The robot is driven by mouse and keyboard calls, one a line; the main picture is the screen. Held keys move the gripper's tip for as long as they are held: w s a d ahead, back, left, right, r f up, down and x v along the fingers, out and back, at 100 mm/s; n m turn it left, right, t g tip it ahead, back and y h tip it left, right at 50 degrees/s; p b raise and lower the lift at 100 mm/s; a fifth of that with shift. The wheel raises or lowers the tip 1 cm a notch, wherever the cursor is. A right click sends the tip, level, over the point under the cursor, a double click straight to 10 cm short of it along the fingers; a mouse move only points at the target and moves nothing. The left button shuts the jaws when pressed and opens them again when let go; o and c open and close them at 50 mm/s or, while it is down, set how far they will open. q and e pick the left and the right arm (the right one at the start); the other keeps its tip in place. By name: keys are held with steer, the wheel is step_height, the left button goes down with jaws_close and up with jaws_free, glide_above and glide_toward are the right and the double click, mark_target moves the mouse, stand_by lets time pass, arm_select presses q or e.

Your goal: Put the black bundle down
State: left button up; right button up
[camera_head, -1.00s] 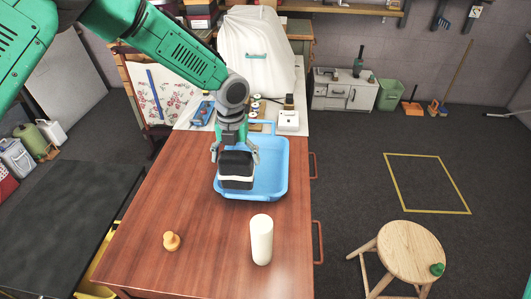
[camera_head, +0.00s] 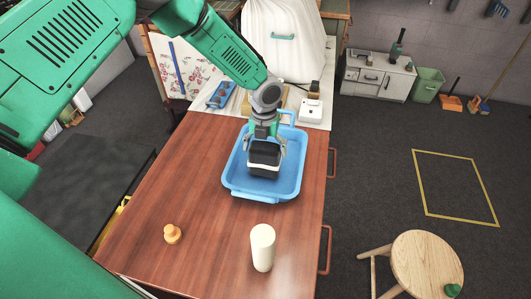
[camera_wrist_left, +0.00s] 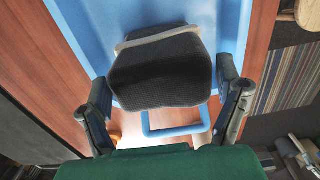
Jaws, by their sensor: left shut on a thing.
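The black bundle (camera_head: 264,158), dark with a pale band around it, is over the blue tray (camera_head: 236,179), within its rim as seen from the head. My left gripper (camera_head: 265,150) comes down from above with its fingers on either side of the bundle and is shut on it. In the left wrist view the bundle (camera_wrist_left: 160,75) fills the space between the fingers, with blue tray behind it. I cannot tell whether its underside touches the tray floor. My right gripper is not in view.
The tray stands on a brown wooden table (camera_head: 205,200). A white cylinder (camera_head: 262,248) and a small orange knob-like object (camera_head: 172,233) stand nearer me. A white-covered shape (camera_head: 284,40) and a white box (camera_head: 311,110) are behind. A round stool (camera_head: 425,265) stands right.

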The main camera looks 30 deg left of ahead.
arm_select(q)
steer(key=shift+s+f, duration=0.15)
steer(key=shift+f, duration=0.95)
steer(key=o, duration=1.1)
steer(key=shift+c, duration=0.2)
step_height(320, 180, up, 12)
steer(key=shift+r, duration=0.1)
